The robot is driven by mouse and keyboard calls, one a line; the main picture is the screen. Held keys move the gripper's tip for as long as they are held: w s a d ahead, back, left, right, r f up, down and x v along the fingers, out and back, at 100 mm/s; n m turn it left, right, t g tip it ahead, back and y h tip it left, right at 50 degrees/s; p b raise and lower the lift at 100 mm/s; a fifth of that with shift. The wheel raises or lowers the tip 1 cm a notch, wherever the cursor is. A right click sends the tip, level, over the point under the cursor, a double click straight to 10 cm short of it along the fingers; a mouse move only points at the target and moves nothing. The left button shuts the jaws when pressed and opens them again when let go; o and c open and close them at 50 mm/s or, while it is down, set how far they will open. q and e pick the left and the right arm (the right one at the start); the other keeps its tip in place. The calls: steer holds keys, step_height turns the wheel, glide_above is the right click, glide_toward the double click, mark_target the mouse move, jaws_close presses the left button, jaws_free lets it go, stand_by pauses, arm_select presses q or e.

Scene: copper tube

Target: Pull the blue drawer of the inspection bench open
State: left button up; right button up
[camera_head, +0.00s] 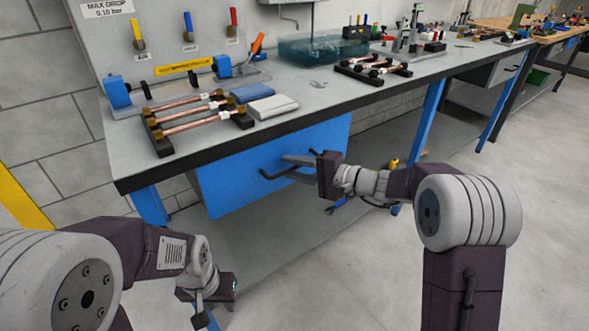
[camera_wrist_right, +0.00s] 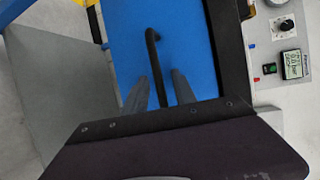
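The blue drawer (camera_head: 228,186) hangs under the front edge of the inspection bench (camera_head: 300,118) and looks shut. Its black bar handle (camera_head: 270,176) stands out from the front. My right gripper (camera_head: 290,164) is at the handle, its fingers reaching toward the drawer front. In the right wrist view the two grey fingers (camera_wrist_right: 160,88) are apart, with the handle (camera_wrist_right: 153,50) running between them and a gap visible on each side. My left gripper (camera_head: 215,298) hangs low at the bottom of the head view, away from the drawer; its fingers are not clear.
Copper tubes (camera_head: 190,110) lie on black supports on the bench, beside a grey-white block (camera_head: 272,106) and a blue one. A blue bench leg (camera_head: 428,115) stands right of the drawer. The floor (camera_head: 310,265) in front of the drawer is clear apart from my arms.

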jaws_close()
stand_by(1.3)
